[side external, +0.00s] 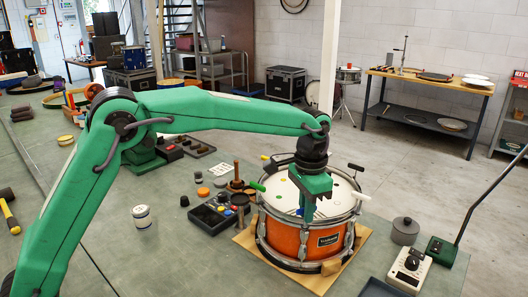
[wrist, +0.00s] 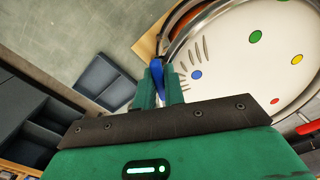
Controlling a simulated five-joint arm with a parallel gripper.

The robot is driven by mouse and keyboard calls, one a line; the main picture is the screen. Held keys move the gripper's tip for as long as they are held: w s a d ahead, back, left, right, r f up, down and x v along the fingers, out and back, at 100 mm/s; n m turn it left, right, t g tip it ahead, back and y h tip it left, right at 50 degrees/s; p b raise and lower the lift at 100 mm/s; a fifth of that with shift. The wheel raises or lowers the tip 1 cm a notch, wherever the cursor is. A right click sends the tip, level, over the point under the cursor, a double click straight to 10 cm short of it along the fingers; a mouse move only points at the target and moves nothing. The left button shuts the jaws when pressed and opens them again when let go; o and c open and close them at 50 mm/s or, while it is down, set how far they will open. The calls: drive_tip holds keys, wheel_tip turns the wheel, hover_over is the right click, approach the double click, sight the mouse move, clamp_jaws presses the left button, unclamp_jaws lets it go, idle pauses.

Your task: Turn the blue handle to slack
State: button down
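The orange drum (side external: 290,240) has a chrome rim and a white head with coloured dots. In the wrist view its head (wrist: 260,65) fills the upper right. My gripper (side external: 306,216) points down at the drum's near side in the side view. In the wrist view my gripper (wrist: 159,80) has one finger on each side of the blue handle (wrist: 158,72), which fills the narrow gap between them at the drum's rim. The blue dot (wrist: 196,75) lies on the head just right of the handle.
A green handle (side external: 257,186) and a pale handle (side external: 361,196) stick out around the rim. A red handle (wrist: 305,128) shows in the wrist view. A black parts tray (side external: 212,217) stands left of the drum, a grey lidded pot (side external: 405,231) right of it.

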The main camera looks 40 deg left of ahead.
drive_tip(key=shift+n, duration=0.3)
drive_tip(key=shift+n, duration=2.1)
drive_tip(key=c, duration=1.5)
unclamp_jaws()
drive_tip(key=shift+r, duration=0.1)
drive_tip(key=shift+r, duration=3.85)
